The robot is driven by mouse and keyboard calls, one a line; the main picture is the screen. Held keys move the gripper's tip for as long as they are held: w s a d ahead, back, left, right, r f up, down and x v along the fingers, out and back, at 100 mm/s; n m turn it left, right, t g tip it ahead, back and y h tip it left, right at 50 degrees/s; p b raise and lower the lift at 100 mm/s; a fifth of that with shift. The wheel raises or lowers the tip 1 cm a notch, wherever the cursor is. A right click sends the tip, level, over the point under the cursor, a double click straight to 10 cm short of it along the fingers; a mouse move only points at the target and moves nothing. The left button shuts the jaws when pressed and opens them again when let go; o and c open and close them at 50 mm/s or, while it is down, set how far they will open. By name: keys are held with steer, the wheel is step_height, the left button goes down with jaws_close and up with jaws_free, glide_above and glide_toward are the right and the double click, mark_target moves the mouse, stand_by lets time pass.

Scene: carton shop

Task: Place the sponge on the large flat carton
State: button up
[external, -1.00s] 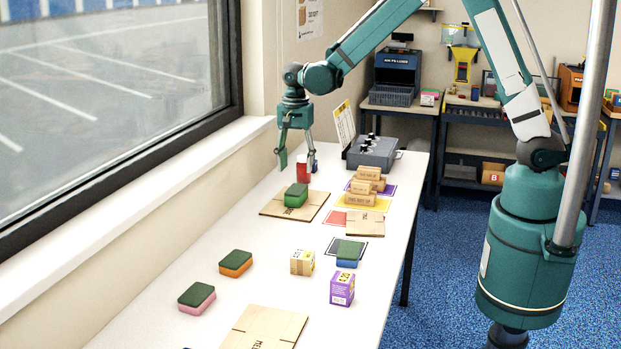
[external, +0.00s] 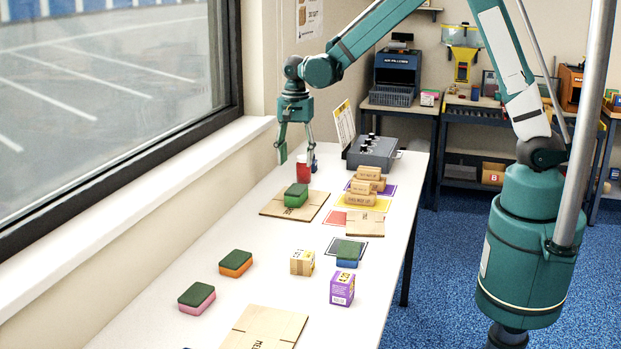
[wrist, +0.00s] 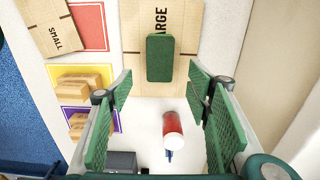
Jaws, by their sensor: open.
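A green sponge (external: 296,194) lies on the large flat carton (external: 274,210) on the white table. In the wrist view the sponge (wrist: 160,58) lies across the carton (wrist: 137,75), covering part of its LARGE lettering. My gripper (external: 297,161) is open, with nothing between its fingers, above the table beyond the sponge. In the wrist view, its two green finger pads (wrist: 160,92) stand wide apart, one on each side of the picture. Other sponges lie nearer the camera: an orange-and-green one (external: 236,265), a pink-and-green one (external: 196,299) and a blue-and-green one (external: 348,258).
A red cylinder (external: 303,173) stands by my gripper. A grey box with knobs (external: 373,153) is at the table's far end. A small carton (external: 365,224), wooden blocks (external: 361,195), two little boxes (external: 342,289) and another flat carton (external: 258,328) sit on the table. The window sill runs along the left.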

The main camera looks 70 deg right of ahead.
steer(key=s+a+r+n+t, duration=0.2)
steer(key=s+a+r+n, duration=0.15)
steer(key=s+r, duration=0.45)
steer(key=s+a+r+n+t, duration=0.1)
steer(key=s+a+r+n, duration=0.1)
steer(key=s+r+n, duration=0.5)
steer(key=s+a+r+n+t, duration=0.1)
steer(key=s+r+n+t, duration=0.1)
steer(key=s, duration=0.8)
steer(key=s+a+r+n+t, duration=0.1)
steer(key=s+n, duration=0.4)
steer(key=s, duration=0.5)
steer(key=shift+a+r+t, duration=0.4)
steer(key=shift+a+t, duration=0.2)
steer(key=shift+a, duration=0.15)
